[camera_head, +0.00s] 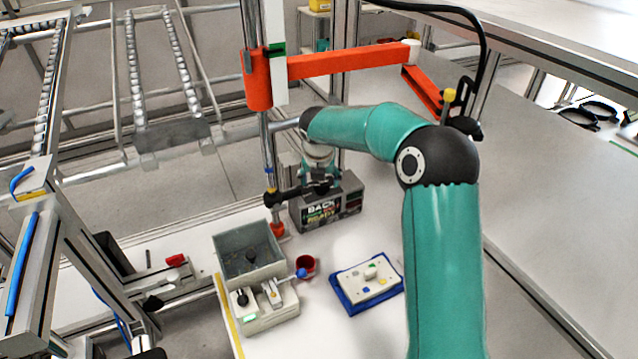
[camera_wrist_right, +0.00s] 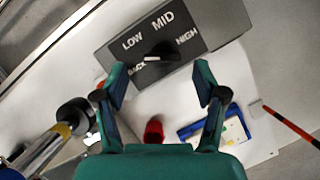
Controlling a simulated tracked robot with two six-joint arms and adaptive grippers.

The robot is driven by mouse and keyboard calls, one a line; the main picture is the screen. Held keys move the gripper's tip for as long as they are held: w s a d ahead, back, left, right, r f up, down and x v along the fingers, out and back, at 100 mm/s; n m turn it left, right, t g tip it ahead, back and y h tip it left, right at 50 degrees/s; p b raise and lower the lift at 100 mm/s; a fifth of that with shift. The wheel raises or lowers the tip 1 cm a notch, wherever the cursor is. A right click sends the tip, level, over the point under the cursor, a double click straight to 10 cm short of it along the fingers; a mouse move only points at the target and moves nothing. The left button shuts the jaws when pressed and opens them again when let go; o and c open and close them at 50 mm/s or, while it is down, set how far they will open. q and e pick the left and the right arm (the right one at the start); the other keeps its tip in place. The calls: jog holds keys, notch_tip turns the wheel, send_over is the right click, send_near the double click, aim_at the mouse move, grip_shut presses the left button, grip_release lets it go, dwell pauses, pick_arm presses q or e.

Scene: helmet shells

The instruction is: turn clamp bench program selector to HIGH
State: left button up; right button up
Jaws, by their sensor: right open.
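The program selector is on a dark grey box (camera_head: 345,205) in the head view. In the right wrist view the box (camera_wrist_right: 222,18) shows the labels LOW, MID, HIGH and BACK around a black knob (camera_wrist_right: 163,52). A white mark on the knob points left, towards the gap between LOW and BACK. My right gripper (camera_wrist_right: 162,82) is open, with one finger to each side just below the knob in this view; I see no contact. In the head view my right gripper (camera_head: 320,180) is over the box and hides the knob. My left gripper is not in view.
A red cup (camera_head: 306,265), a blue tray (camera_head: 350,305) and a grey bin (camera_head: 225,247) stand in front of the box. An orange jib arm (camera_head: 345,60) spans above.

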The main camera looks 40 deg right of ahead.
aim_at(322, 188)
jog(key=shift+x, duration=1.35)
